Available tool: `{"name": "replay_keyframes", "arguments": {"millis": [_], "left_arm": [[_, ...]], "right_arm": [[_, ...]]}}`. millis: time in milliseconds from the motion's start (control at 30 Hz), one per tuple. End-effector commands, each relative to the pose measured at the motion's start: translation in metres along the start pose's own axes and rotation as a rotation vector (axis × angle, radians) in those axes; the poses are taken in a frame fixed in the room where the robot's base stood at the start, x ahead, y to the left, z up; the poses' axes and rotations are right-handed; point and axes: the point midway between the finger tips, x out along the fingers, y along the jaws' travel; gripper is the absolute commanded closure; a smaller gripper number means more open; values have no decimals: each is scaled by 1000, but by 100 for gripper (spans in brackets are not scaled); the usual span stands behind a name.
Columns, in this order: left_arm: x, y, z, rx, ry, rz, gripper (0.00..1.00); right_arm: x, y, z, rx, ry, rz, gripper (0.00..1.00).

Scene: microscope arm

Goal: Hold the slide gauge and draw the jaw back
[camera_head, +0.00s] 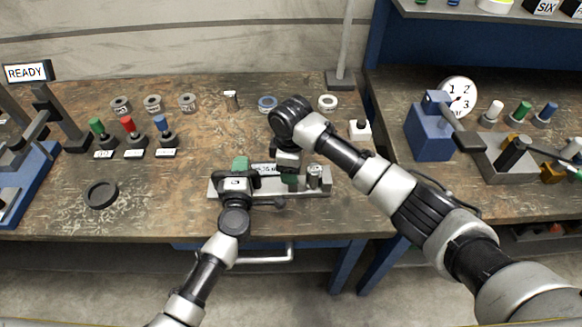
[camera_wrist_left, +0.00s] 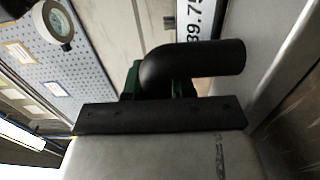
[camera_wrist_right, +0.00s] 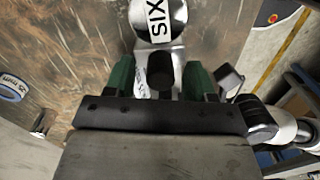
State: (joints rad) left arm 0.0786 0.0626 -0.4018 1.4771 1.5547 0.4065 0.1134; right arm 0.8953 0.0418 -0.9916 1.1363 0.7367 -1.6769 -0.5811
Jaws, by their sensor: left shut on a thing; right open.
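The slide gauge (camera_head: 326,188) is a long pale grey bar near the table's front edge. A white number plate (camera_head: 265,168) sits on it; the plate also shows in the left wrist view (camera_wrist_left: 201,18). My left gripper (camera_head: 239,172) is at the gauge's left end, shut on a black curved handle (camera_wrist_left: 195,64). My right gripper (camera_head: 289,180) is over the gauge's right part, its green fingers open on either side of a black post (camera_wrist_right: 160,70). Contact there cannot be told. A silver cylinder marked SIX (camera_wrist_right: 158,18) stands just beyond; its head-view counterpart is at the gauge's right end (camera_head: 315,176).
Several coloured-knob posts (camera_head: 129,128) and a black ring (camera_head: 101,194) lie to the left. Grey and blue rings (camera_head: 267,102) line the back. A white block (camera_head: 360,131) stands right of my right gripper. A blue vise-like device (camera_head: 430,137) is on the right bench.

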Motion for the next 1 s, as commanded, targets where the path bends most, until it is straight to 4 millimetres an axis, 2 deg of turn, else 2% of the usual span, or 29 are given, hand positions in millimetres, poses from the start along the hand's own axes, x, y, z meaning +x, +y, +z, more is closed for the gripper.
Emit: {"name": "replay_keyframes", "arguments": {"millis": [33, 300, 500, 700, 1000], "left_arm": [[1, 4, 0, -11, 1, 7, 100], [1, 4, 0, -11, 2, 7, 100], [1, 4, 0, -11, 2, 7, 100], [1, 4, 0, -11, 2, 7, 100], [1, 4, 0, -11, 2, 7, 100]], "right_arm": [[-8, 1, 0, -1, 3, 3, 45], [-64, 2, -1, -1, 4, 5, 45], [-98, 2, -1, 0, 2, 2, 45], [-113, 1, 0, -1, 2, 0, 45], [-114, 1, 0, -1, 2, 0, 45]]}}
